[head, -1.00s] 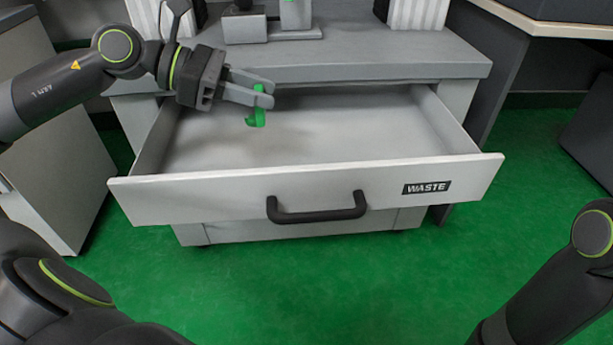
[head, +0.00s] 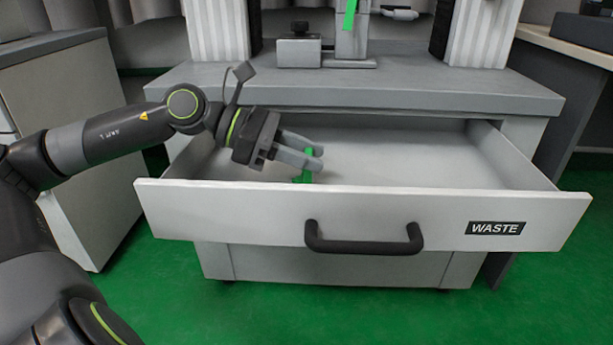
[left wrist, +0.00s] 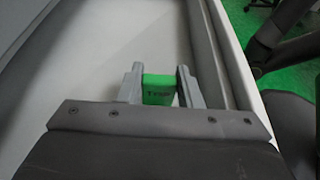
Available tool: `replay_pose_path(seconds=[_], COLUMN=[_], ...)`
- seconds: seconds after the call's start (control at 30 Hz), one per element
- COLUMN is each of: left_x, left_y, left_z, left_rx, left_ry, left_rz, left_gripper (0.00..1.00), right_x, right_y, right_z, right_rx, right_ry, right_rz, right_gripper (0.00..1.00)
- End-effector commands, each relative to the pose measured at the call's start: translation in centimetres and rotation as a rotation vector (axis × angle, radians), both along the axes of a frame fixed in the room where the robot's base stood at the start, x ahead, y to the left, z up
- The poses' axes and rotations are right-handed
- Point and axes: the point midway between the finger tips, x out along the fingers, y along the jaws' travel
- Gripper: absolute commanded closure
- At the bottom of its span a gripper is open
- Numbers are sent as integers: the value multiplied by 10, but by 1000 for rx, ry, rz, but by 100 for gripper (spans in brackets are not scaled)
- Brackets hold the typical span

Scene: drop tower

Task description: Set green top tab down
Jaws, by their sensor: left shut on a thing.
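The green top tab (head: 308,166) is held between the fingers of my left gripper (head: 318,158), inside the open waste drawer (head: 370,216). In the left wrist view the green tab (left wrist: 159,89) sits between the two grey fingers, with small lettering on its face. The drawer floor (left wrist: 145,38) shows beyond it. The tab's lower end is close to the drawer floor; I cannot tell whether it touches. My right gripper is out of view.
The drawer's front wall has a black handle (head: 363,243) and a "WASTE" label (head: 495,228). Above is a grey bench top (head: 400,92) with a grey stand (head: 351,45) carrying a green strip. The drawer's right part is empty.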

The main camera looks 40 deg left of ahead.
Motion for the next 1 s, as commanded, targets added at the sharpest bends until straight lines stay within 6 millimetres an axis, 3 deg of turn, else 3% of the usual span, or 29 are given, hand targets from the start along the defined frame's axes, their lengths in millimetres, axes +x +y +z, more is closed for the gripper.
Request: replay_pose_path(seconds=[0.03, 0.17, 0.57, 0.6, 0.77, 1.0], left_x=[0, 0, 0, 0, 0, 0], left_y=[0, 0, 0, 0, 0, 0], left_z=[-12, -28, -31, -31, -30, -30], left_rx=[-2, 0, 0, 0, 0, 0], left_ry=[1, 1, 0, 0, 0, 0], left_rz=[0, 0, 0, 0, 0, 0], left_gripper=[90, 90, 90, 67, 46, 46], right_x=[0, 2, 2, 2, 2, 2], right_y=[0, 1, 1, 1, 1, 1], right_z=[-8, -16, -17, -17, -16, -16], right_rx=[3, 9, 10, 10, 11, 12], right_ry=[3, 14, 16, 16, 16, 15], right_rz=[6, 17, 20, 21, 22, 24], right_gripper=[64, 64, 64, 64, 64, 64])
